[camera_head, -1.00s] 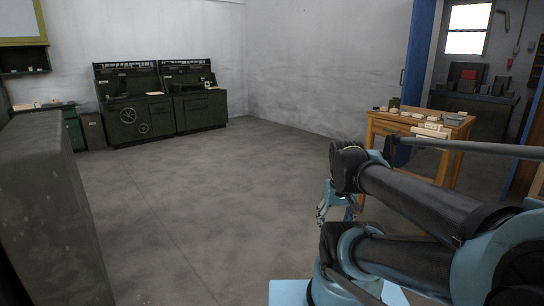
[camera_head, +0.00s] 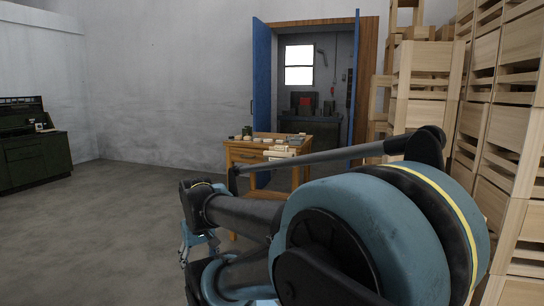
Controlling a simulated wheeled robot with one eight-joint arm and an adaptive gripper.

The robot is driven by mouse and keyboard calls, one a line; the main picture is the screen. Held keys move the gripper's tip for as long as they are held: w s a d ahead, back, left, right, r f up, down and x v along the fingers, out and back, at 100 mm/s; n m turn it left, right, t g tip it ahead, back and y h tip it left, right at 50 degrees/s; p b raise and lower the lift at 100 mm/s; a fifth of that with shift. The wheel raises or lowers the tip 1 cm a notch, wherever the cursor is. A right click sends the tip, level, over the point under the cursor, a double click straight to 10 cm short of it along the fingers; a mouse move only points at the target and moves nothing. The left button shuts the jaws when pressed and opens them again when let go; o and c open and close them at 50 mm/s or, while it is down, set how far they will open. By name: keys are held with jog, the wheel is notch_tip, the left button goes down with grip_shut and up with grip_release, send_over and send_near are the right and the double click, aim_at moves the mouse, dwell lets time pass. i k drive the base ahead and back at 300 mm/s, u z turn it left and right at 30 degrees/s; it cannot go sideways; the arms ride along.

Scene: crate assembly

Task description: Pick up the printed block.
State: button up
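A wooden table (camera_head: 243,157) stands ahead, near the middle of the view, with several small light and dark items on top. Pale blocks (camera_head: 280,149) lie at its near right corner. The items are too small to tell which one is the printed block. My gripper (camera_head: 197,246) hangs low at the left of my arm, well short of the table and apart from everything on it. It is small and partly hidden by my arm, so its fingers cannot be made out.
Stacked wooden crates (camera_head: 500,110) fill the right side. A blue door (camera_head: 263,85) stands open behind the table, with a workbench (camera_head: 312,127) beyond it. A dark green cabinet (camera_head: 32,158) stands by the left wall. The floor (camera_head: 100,220) at the left is clear.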

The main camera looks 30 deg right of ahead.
aim_at(277, 148)
jog(key=z, duration=0.15)
jog(key=i, duration=1.65)
jog(key=z, duration=1.05)
jog(key=i, duration=0.9)
jog(key=z, duration=0.45)
